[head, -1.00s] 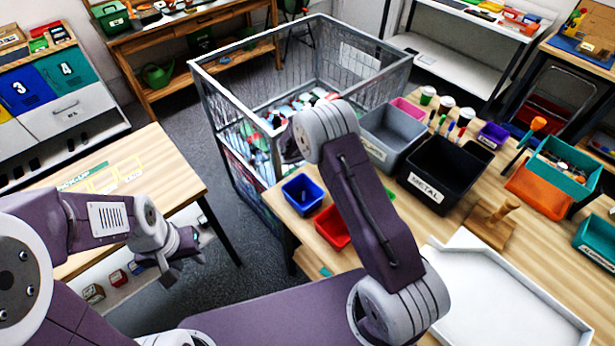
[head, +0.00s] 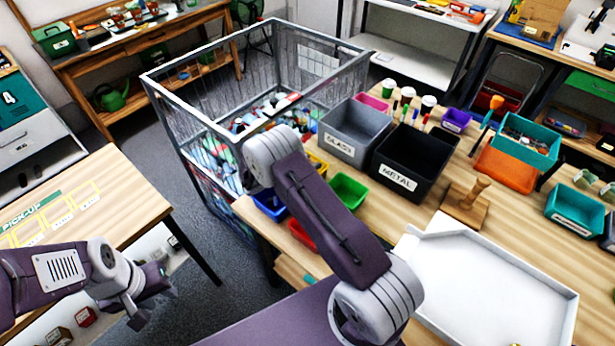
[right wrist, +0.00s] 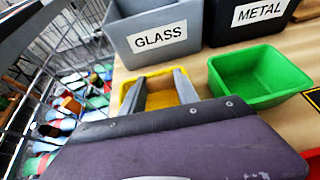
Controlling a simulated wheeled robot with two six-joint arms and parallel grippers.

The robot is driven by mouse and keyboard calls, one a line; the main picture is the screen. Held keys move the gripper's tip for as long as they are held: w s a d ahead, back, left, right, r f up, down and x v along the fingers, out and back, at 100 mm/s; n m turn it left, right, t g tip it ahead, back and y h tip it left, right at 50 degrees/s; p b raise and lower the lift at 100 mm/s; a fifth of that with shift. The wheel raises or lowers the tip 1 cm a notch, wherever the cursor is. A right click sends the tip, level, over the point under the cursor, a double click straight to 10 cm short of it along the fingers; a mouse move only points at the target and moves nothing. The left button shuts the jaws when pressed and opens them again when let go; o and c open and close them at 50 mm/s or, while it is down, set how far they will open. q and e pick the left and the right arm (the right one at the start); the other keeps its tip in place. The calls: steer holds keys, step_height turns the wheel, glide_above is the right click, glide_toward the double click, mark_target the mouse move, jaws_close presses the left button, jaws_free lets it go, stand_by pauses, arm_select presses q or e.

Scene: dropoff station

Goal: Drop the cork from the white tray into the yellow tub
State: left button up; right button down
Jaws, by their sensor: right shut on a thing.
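The yellow tub (head: 318,165) is partly hidden behind my right arm in the head view. In the right wrist view, the yellow tub (right wrist: 160,99) lies below and between the fingers of my right gripper (right wrist: 158,76). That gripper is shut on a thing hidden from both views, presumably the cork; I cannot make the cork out. In the head view the right gripper is hidden behind its own arm. The white tray (head: 490,285) is at the lower right, its visible floor bare. My left gripper (head: 153,303) is open and empty, beside the pick-up table.
A green tub (head: 348,191), blue tub (head: 269,204) and red tub (head: 301,234) stand around the yellow one. Behind are the grey GLASS bin (head: 355,130) and black METAL bin (head: 412,160). A wire cage (head: 190,125) rises left. A wooden block with handle (head: 466,203) stands near the tray.

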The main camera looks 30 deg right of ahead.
steer(key=shift+f, duration=0.1)
steer(key=c, duration=0.8)
jaws_free()
steer(key=shift+c, duration=0.2)
steer(key=b+v, duration=0.1)
steer(key=v, duration=0.8)
steer(key=shift+b, duration=0.35)
steer(key=shift+d, duration=0.1)
